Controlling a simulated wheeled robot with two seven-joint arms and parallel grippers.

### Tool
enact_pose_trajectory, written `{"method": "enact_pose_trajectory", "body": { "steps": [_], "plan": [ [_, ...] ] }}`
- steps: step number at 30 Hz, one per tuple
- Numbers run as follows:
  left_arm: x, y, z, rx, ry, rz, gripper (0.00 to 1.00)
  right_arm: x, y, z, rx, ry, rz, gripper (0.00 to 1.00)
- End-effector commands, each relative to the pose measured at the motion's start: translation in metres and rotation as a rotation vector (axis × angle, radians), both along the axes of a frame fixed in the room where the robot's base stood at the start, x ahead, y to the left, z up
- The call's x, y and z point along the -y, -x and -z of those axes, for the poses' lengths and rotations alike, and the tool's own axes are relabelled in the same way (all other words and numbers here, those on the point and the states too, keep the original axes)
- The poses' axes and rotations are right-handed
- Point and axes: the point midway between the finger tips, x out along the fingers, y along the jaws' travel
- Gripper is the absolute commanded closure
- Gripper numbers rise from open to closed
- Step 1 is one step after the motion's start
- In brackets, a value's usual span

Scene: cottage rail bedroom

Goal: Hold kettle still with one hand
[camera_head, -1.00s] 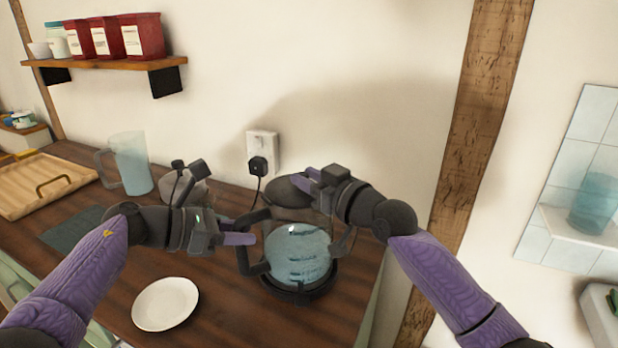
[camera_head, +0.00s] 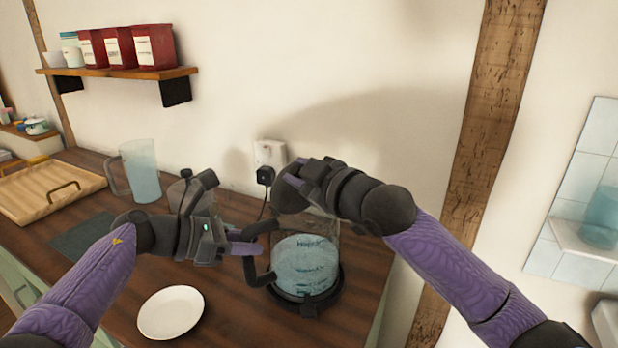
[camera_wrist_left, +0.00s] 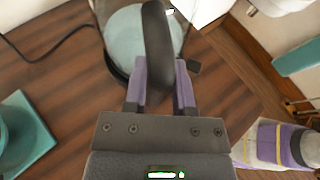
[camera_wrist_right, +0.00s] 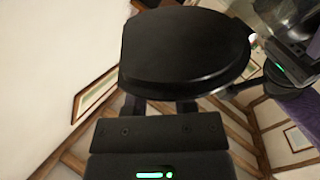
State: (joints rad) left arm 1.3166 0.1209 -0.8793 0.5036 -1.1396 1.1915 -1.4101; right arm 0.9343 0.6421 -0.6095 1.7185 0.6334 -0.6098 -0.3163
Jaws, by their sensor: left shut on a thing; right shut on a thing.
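The glass kettle (camera_head: 306,262) with bluish water stands upright on its black base on the wooden counter. My left gripper (camera_head: 250,242) is shut on its black handle. In the left wrist view the handle (camera_wrist_left: 157,45) lies between the two purple fingers (camera_wrist_left: 160,85). My right gripper (camera_head: 298,180) is above the kettle, shut on the round black lid (camera_head: 290,199). The lid fills the upper middle of the right wrist view (camera_wrist_right: 185,50), held at its edge. In the head view the right gripper and wrist partly hide the lid and the kettle's top.
A white plate (camera_head: 171,312) lies in front of my left wrist. A clear jug (camera_head: 140,170) and a wooden tray (camera_head: 50,190) stand at the left. A socket with a black plug (camera_head: 265,175) is on the wall behind. The counter ends just right of the kettle.

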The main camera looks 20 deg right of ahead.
Motion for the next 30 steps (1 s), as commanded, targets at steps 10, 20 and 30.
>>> {"method": "enact_pose_trajectory", "body": {
  "steps": [10,20,30],
  "plan": [
    [0.0,0.0,0.0,0.001,-0.001,-0.001,1.0,-0.023,0.008,-0.011,0.111,0.304,-0.004,1.0],
    [0.0,0.0,0.0,0.001,-0.001,-0.001,1.0,-0.042,0.015,-0.013,0.194,0.543,-0.004,1.0],
    [0.0,0.0,0.0,0.002,-0.001,0.0,1.0,-0.052,0.018,-0.011,0.239,0.679,-0.004,1.0]
  ]
}}
